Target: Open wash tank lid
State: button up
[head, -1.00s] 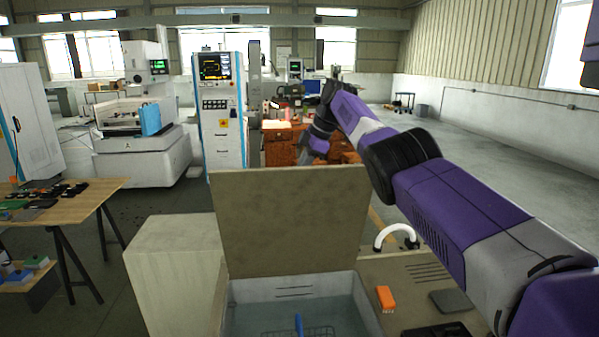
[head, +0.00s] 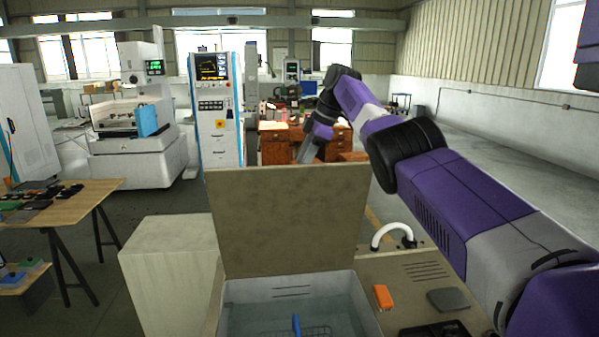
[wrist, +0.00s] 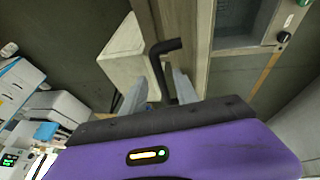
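The wash tank lid (head: 290,222) is a beige panel standing raised, close to upright, at the back of the wash tank (head: 350,290). The tank is open, with water and a blue-handled wire basket (head: 297,325) inside. My gripper (wrist: 158,92) has its two grey fingers apart in the wrist view. A black bent bar, seemingly the lid's handle (wrist: 158,62), shows between them, with no clear contact. In the head view my gripper (head: 307,152) is beyond the lid's top edge, partly hidden.
A pale box (head: 170,262) stands left of the tank. An orange block (head: 382,297), a grey pad (head: 448,300) and a white curved tap (head: 390,235) are on the counter at right. A wooden table (head: 60,205) stands at far left.

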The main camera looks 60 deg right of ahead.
jog(key=v, duration=0.3)
jog(key=shift+s+r, duration=0.25)
jog(key=shift+r, duration=0.1)
